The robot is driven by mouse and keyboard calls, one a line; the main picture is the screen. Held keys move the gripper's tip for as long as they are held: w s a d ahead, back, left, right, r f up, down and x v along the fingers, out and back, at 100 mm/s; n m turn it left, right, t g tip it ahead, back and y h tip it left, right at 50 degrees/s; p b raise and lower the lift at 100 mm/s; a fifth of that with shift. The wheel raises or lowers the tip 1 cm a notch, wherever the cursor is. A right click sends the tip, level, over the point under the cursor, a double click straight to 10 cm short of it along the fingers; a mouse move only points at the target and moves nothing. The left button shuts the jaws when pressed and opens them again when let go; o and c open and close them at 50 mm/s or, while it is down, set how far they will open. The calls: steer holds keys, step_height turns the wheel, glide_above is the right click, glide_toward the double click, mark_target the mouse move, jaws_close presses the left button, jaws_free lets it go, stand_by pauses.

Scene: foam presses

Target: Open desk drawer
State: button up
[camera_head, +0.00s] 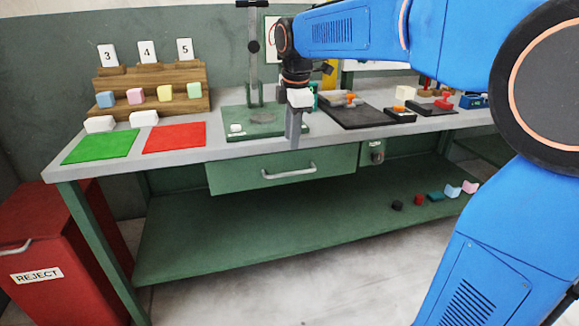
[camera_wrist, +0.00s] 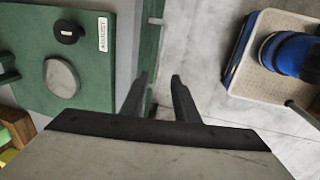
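The desk drawer (camera_head: 230,175) is a green front under the worktop, and it looks shut. Its pale bar handle (camera_head: 288,172) runs across the middle. My gripper (camera_head: 294,142) points down at the worktop's front edge, with its fingertips above the handle and apparently apart from it. In the wrist view my gripper (camera_wrist: 159,82) shows two dark fingers spread apart with nothing between them. They straddle the green front edge there. A small pale piece near the top, probably the handle (camera_wrist: 155,20), shows beyond the fingers; the rest of it is hard to make out.
The green press (camera_head: 263,120) stands on the worktop behind my gripper. Green (camera_head: 100,147) and red (camera_head: 175,137) mats lie to the left. A red reject bin (camera_head: 40,240) stands at the left. Several small items lie on the lower shelf (camera_head: 240,235). The floor in front is clear.

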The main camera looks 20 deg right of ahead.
mark_target(290, 166)
steer(key=f, duration=0.3)
steer(key=w+f, duration=0.1)
steer(key=f, duration=0.3)
steer(key=w+f, duration=0.1)
steer(key=f, duration=0.3)
steer(key=shift+f, duration=0.15)
jaws_close()
